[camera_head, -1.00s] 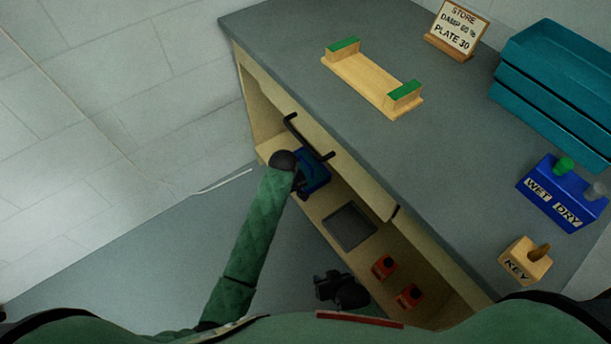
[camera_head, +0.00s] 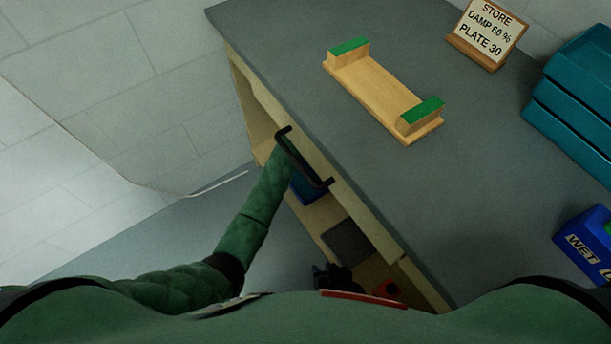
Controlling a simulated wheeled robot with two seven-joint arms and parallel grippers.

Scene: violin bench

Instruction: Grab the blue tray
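The blue tray (camera_head: 304,188) is on the low shelf under the bench top. Only a small dark blue part shows, below the black handle and beside my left forearm. My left arm reaches in from the left under the bench edge, and its gripper is hidden behind the handle and drawer front. Whether it touches the tray cannot be seen. My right gripper (camera_head: 333,278) is a dark shape low in the middle, in front of the shelf and apart from the tray. Its fingers are too dark to read.
The black handle (camera_head: 303,162) juts from the bench front above the tray. A dark grey square (camera_head: 349,240) and a red block (camera_head: 388,289) are on the shelf.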

